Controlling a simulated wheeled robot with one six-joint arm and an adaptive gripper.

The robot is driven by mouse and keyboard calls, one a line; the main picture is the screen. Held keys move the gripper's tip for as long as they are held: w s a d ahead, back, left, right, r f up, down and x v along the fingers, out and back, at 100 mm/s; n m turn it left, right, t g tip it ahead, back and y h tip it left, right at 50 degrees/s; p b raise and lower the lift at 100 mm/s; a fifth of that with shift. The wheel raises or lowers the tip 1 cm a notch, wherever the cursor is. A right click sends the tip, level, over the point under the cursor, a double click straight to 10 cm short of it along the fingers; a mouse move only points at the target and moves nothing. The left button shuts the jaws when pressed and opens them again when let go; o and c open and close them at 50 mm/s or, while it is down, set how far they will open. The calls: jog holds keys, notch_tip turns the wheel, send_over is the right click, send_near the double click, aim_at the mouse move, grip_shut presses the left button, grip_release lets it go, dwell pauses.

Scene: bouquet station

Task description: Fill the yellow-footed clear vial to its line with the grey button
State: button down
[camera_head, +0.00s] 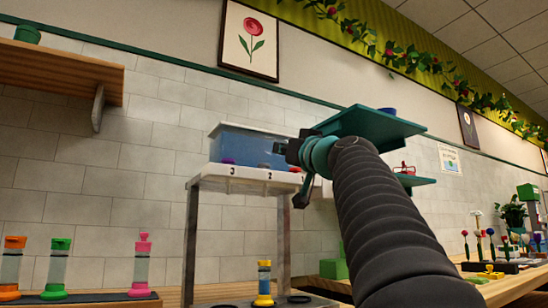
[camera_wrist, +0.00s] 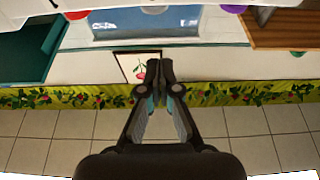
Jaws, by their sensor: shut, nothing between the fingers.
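The yellow-footed clear vial (camera_head: 264,283) stands upright on the station's base under the dispenser shelf (camera_head: 250,188). Its line and liquid level are too small to read. The shelf carries numbers 3, 2 and 1 and a clear-walled tank of blue liquid (camera_head: 243,145). The grey button (camera_wrist: 155,9) is the middle one at the top of the wrist view, between a red button (camera_wrist: 76,14) and a purple button (camera_wrist: 234,8). My gripper (camera_wrist: 152,70) is shut and empty. In the head view it is raised beside the tank's right end, apart from the grey button.
Orange-, green- and pink-footed vials (camera_head: 142,265) stand on a dark mat at lower left. A teal shelf (camera_head: 370,126) with a blue item is behind my arm. A wooden shelf (camera_head: 60,70) is at upper left. Flowers and a plant stand at far right.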

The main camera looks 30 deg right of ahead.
jog(key=b+v, duration=0.1)
jog(key=v, duration=0.2)
jog(key=shift+s, duration=0.35)
dwell(3.1)
